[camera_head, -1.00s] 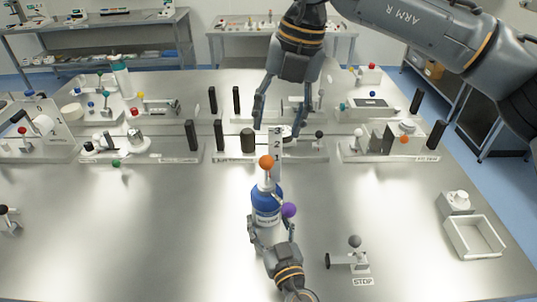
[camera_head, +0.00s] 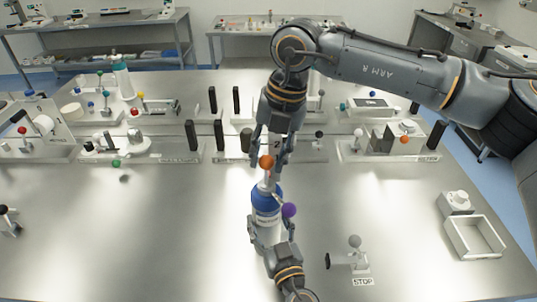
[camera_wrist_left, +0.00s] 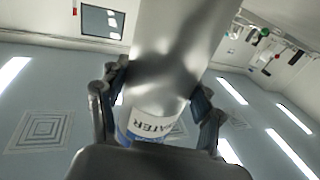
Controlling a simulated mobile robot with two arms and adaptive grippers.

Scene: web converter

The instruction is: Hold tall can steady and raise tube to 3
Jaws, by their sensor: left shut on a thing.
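The tall can (camera_head: 266,208) is blue with a white label and stands upright on the metal table. A pale tube (camera_head: 265,181) comes up from its top and carries an orange ball (camera_head: 266,162). A purple ball (camera_head: 289,210) is at the can's right side. My left gripper (camera_head: 270,230) is shut on the can from the front; the left wrist view shows its fingers on both sides of the can (camera_wrist_left: 150,125), whose label reads WATER. My right gripper (camera_head: 269,154) points down with its fingers apart around the orange ball; contact cannot be told. The number strip (camera_head: 277,143) behind is mostly hidden.
A row of fixtures with dark posts (camera_head: 191,135) and coloured knobs stands behind the can. A STOP lever (camera_head: 354,255) is at front right, and a white open tray (camera_head: 473,238) is farther right.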

